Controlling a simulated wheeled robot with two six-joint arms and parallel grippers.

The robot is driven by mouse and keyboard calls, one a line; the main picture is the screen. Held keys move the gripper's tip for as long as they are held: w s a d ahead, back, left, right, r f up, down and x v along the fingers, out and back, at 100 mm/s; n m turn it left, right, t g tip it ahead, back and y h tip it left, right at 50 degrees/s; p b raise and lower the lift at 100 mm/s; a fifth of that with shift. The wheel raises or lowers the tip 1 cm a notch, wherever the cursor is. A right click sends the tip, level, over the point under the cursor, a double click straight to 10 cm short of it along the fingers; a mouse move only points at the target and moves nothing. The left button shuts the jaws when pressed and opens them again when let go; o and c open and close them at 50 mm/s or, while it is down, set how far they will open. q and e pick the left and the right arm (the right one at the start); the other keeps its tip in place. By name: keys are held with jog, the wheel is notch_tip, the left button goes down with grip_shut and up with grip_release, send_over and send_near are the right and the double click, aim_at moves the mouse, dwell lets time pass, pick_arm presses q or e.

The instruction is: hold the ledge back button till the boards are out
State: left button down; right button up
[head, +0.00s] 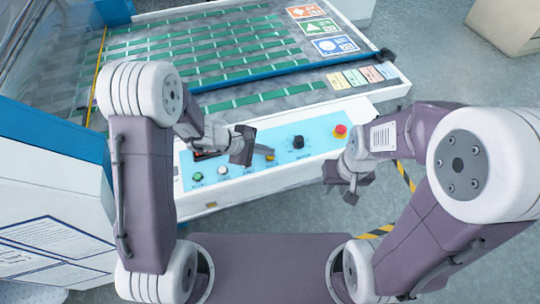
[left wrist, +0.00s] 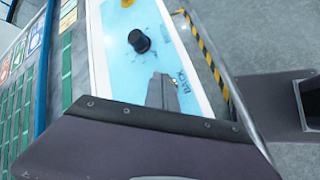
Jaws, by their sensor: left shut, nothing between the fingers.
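The pale blue control panel (head: 318,130) runs along the front of the machine. An amber button (head: 270,157) sits on it, mostly hidden by my left gripper (head: 268,151). That gripper is shut and empty, with its tips at the button; I cannot tell whether it is pressed in. In the left wrist view the shut fingers (left wrist: 162,88) point at the panel beside a label ending in "BACK" (left wrist: 182,80). My right gripper (head: 350,188) hangs off the panel's front right, over the floor; its opening is unclear. I cannot make out any loose boards.
Green (head: 198,177) and white (head: 222,170) buttons lie left, a black knob (head: 298,142) and red emergency stop (head: 340,130) right. Behind is a grey bed with green strips (head: 270,96) and a blue bar (head: 290,70). Yellow-black tape (head: 404,176) marks the floor.

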aim_at(267, 157)
pick_arm(q)
jog(key=shift+f+b, duration=0.4)
jog(key=shift+b, duration=0.1)
dwell(0.4)
jog(key=shift+r, duration=0.1)
dwell(2.6)
jog(key=shift+r+p, duration=0.5)
jog(key=shift+r, duration=0.25)
notch_tip(267, 157, up, 5)
jog(key=p, duration=0.3)
jog(key=shift+r+p, duration=0.1)
jog(key=shift+p, duration=0.25)
